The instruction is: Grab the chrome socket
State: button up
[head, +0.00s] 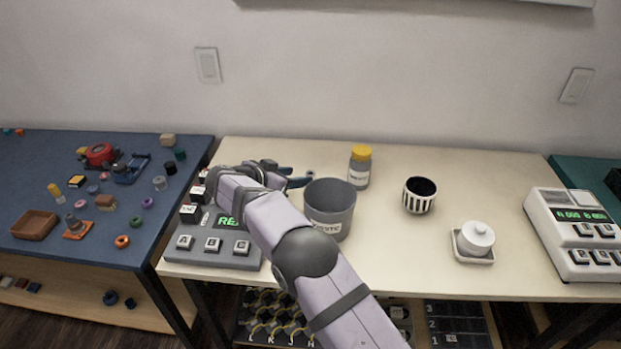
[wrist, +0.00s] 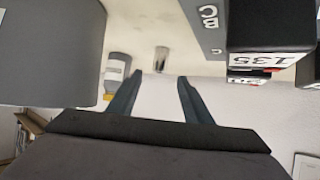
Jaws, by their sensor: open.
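A small chrome socket (wrist: 161,59) stands on the cream table in the wrist view. It lies just past the tips of my gripper (wrist: 160,77), roughly in line with the gap between them. The gripper is open and nothing is between its fingers. In the head view my gripper (head: 299,177) reaches low over the back of the cream table. A tiny shiny spot by its tips there may be the socket, but it is too small to be sure.
A grey bin (head: 331,208) stands close beside my gripper; a yellow-capped bottle (head: 360,167) is behind it. A grey keypad device (head: 213,244) with block-like parts is on the other side.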

aim_at(310, 174)
jog(key=shift+w+f, duration=0.15)
jog(key=shift+w, duration=0.15)
jog(key=shift+p+x, duration=0.65)
jog(key=shift+x, duration=1.05)
jog(key=shift+p+x, duration=0.4)
jog(key=shift+x, duration=1.55)
jog(key=shift+d, duration=0.15)
grip_shut()
